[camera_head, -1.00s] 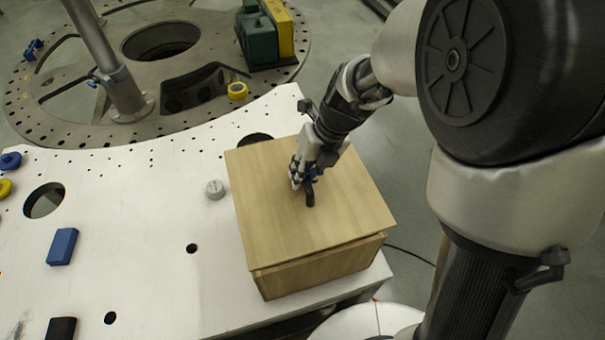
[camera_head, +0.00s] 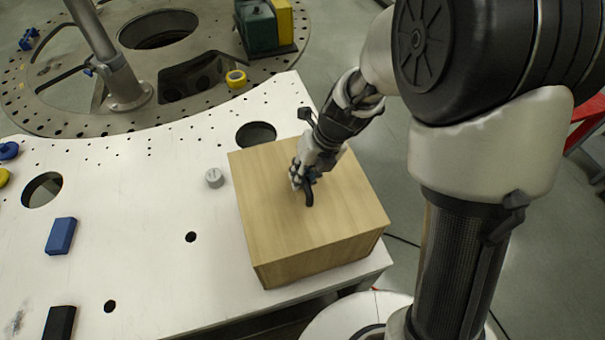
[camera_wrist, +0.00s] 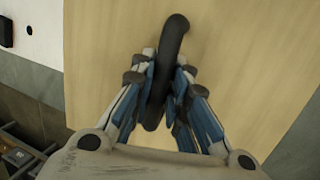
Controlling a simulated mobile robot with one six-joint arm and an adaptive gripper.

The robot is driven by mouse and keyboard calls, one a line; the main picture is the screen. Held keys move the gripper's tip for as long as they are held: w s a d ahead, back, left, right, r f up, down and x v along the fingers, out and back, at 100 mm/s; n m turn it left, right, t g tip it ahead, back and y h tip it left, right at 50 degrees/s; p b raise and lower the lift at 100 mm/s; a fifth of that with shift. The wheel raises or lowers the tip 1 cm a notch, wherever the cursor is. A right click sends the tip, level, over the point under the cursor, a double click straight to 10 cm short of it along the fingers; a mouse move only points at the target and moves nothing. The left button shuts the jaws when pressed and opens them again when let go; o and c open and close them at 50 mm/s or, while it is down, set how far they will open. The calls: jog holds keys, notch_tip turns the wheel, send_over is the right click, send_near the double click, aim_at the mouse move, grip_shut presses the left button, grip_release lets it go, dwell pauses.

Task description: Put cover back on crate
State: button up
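The wooden crate (camera_head: 318,258) stands near the right edge of the white plate. Its flat wooden cover (camera_head: 270,196) lies on top, and its edges look level and flush with the crate walls. The cover has a dark curved handle (camera_head: 308,194), which also shows in the wrist view (camera_wrist: 172,50). My gripper (camera_head: 300,182) is at the handle. In the wrist view its fingers (camera_wrist: 162,100) stand on both sides of the handle and close on it. The inside of the crate is hidden.
The white plate (camera_head: 140,230) has open holes. A small grey cylinder (camera_head: 214,178) stands just left of the crate. A blue block (camera_head: 61,236) and a black block (camera_head: 60,322) lie further left.

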jog(key=o, duration=0.4)
jog(key=s+d+r+n+p, duration=0.1)
jog(key=s+d+r+n, duration=0.25)
jog(key=r, duration=0.45)
jog(key=s+d+r+n+p, duration=0.1)
jog(key=s+d+r+n, duration=0.1)
jog(key=r+n, duration=0.45)
jog(key=s+d+r+n+t+h, duration=0.1)
jog(key=s+d+r+n, duration=0.1)
jog(key=s+n, duration=0.2)
jog(key=s+d+r+n+t+h, duration=0.1)
jog(key=s+n, duration=0.4)
jog(key=n, duration=0.6)
jog(key=s+d+r+n+t+h, duration=0.1)
jog(key=s+d+r+n, duration=0.2)
jog(key=n, duration=0.5)
jog(key=shift+s+d+r+t+h, duration=0.1)
jog(key=shift+s+d+t+h, duration=0.15)
jog(key=shift+s, duration=0.3)
jog(key=shift+s+d+t+h, duration=0.15)
jog(key=shift+s+d, duration=0.15)
jog(key=shift+s, duration=0.25)
